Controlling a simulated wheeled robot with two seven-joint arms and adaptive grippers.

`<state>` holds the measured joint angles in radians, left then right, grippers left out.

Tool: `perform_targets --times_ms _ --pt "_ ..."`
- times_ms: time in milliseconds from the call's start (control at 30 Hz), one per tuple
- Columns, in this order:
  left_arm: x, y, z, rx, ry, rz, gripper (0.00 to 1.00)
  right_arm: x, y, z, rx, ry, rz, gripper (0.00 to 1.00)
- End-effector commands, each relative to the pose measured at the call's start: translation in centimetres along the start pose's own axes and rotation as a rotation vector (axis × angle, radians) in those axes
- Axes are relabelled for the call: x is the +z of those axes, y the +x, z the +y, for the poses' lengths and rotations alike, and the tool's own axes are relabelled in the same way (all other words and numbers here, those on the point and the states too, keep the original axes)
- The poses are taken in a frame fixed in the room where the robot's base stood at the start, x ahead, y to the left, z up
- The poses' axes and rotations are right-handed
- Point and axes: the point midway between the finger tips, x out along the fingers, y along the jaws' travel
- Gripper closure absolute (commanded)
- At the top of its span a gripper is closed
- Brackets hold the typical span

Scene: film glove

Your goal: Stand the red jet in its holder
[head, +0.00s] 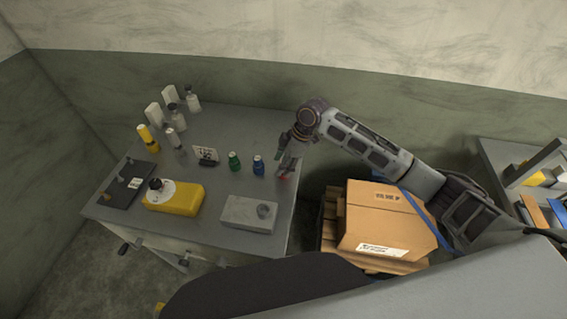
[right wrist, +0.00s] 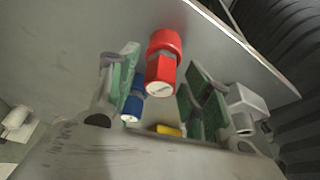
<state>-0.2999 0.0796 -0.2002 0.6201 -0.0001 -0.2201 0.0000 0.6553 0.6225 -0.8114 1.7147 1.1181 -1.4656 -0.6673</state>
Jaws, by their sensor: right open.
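In the head view only a bit of red jet (head: 284,178) shows at the table's right edge, mostly hidden below my right gripper (head: 287,163). The gripper is open, its fingers beside the jet. A grey block with a round socket (head: 240,211), which looks like the holder, lies at the table's front right. My left gripper is not in view.
A blue jet (head: 258,166) and a green jet (head: 234,161) stand close left of the gripper. A small sign (head: 205,154), a yellow container (head: 184,200), and several bottles stand further left on the grey table (head: 225,185). A cardboard box (head: 385,222) sits right of the table.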

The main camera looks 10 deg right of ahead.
Motion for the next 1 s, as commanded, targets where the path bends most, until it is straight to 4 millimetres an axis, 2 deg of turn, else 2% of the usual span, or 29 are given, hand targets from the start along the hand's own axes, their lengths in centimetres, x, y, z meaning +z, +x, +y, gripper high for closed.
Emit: perform_targets --times_ms 267,800,1000 --pt "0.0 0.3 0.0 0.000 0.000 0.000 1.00 0.0 -1.7 0.1 0.003 0.001 0.000 0.51" --pt "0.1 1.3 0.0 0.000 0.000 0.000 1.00 0.0 -9.3 0.1 0.002 0.000 0.001 0.51" --pt "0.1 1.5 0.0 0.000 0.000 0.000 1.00 -0.1 -11.4 0.1 0.001 -0.001 0.001 0.51"
